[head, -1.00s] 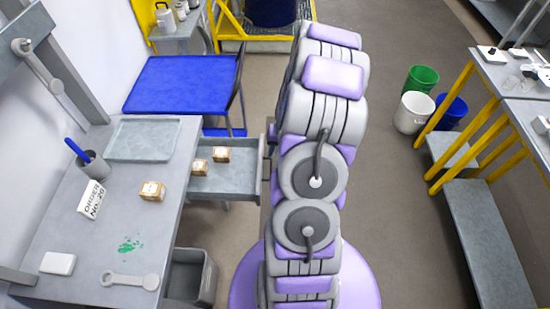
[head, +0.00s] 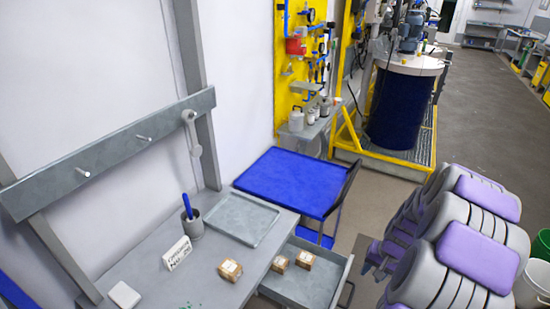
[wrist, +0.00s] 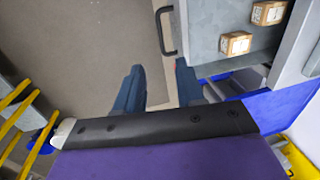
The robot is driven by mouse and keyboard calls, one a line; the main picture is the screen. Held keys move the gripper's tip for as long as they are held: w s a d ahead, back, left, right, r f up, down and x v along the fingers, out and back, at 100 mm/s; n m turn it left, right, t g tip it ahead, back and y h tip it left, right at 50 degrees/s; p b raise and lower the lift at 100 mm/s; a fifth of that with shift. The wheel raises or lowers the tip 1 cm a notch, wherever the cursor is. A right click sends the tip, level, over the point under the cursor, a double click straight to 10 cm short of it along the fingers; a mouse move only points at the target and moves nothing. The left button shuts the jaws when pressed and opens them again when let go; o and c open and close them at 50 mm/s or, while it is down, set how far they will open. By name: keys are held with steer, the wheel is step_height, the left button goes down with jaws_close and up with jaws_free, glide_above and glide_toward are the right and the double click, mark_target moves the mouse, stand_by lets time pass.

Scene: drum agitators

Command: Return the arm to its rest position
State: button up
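My arm (head: 460,240) shows folded at the lower right in the head view. My gripper (wrist: 159,85) shows in the wrist view with its two dark blue fingers apart and nothing between them. It points towards the floor beside the open drawer (wrist: 210,62). In the head view, I cannot make out the gripper's fingers.
The open drawer (head: 300,284) holds two small boxes (head: 305,259) and juts from the grey bench (head: 150,270). Another box (head: 230,269) sits on the bench. A blue cart (head: 285,182) stands behind it. A blue drum (head: 400,110) stands farther back. Open floor lies at upper right.

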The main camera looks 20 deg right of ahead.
steer(key=a+r+n+g, duration=0.1)
steer(key=a+r+n, duration=0.1)
steer(key=a+r, duration=0.35)
steer(key=a+r+n+b, duration=0.1)
steer(key=a+r+n, duration=0.15)
steer(key=a, duration=0.65)
steer(key=a+r+n+g, duration=0.1)
steer(key=a+r, duration=0.3)
steer(key=a, duration=0.3)
steer(key=s+a+r+n, duration=0.2)
steer(key=s+a, duration=0.4)
steer(key=s, duration=0.2)
steer(key=s+a+r+n+g+h+b, duration=0.1)
steer(key=s+a+r+n, duration=0.1)
steer(key=s+a, duration=0.3)
steer(key=s+r, duration=0.1)
steer(key=s, duration=0.2)
steer(key=shift+s+a+r+n, duration=0.2)
steer(key=shift+a+r+n, duration=0.05)
steer(key=shift+a+n, duration=0.1)
